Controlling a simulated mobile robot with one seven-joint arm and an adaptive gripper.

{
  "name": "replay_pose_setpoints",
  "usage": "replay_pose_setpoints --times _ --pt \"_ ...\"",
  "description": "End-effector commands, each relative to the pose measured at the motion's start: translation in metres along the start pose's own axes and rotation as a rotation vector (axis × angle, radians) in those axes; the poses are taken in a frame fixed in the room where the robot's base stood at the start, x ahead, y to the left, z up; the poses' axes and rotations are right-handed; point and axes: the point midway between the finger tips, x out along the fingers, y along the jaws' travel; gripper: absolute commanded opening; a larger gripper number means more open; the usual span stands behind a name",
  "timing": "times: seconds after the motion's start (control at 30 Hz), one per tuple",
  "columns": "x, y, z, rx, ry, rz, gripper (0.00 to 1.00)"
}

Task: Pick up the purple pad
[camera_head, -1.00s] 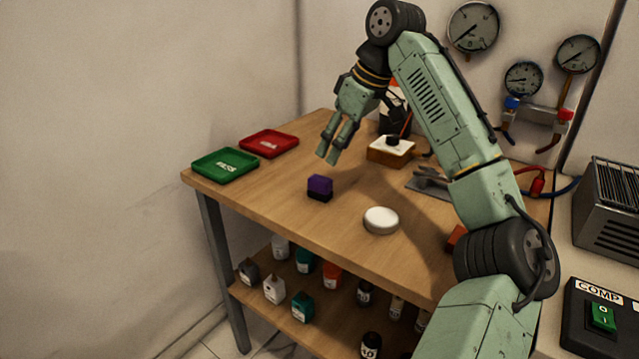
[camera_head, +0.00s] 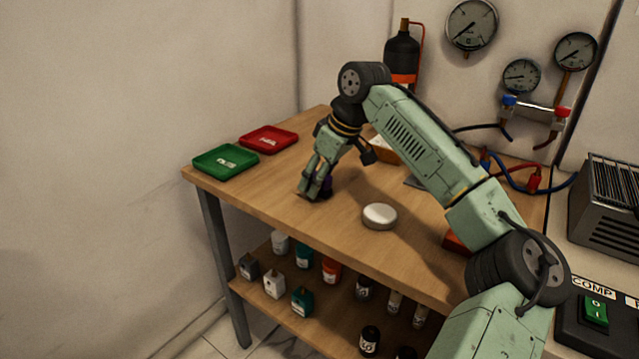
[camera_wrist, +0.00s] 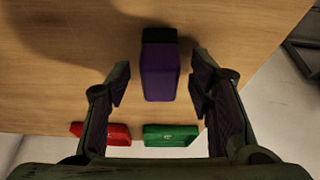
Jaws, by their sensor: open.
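The purple pad (camera_wrist: 160,72) is a purple block with a black part at one end, standing on the wooden table. In the wrist view it lies between the two fingers of my open gripper (camera_wrist: 160,85), with a gap on each side. In the head view my gripper (camera_head: 312,192) is low at the table, and its fingers hide most of the purple pad (camera_head: 326,188). I cannot tell from these views whether the fingertips touch the tabletop.
A green tray (camera_head: 226,175) and a red tray (camera_head: 269,139) lie on the table's left part. A white round disc (camera_head: 380,216) lies right of my gripper. Several bottles stand on the shelf below. Gauges (camera_head: 472,26) hang on the wall behind.

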Motion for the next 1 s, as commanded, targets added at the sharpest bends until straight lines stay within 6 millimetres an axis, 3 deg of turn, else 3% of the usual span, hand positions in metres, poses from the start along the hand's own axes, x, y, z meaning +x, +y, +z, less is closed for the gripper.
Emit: replay_pose_setpoints --times 0.13,0.83,1.0 --pt "-0.0002 0.0 0.0 0.0 0.0 0.0 0.47" --pt "-0.0005 0.0 -0.0002 -0.001 0.0 0.0 0.0" --pt "-0.0006 0.0 -0.0003 -0.001 0.0 0.0 0.0"
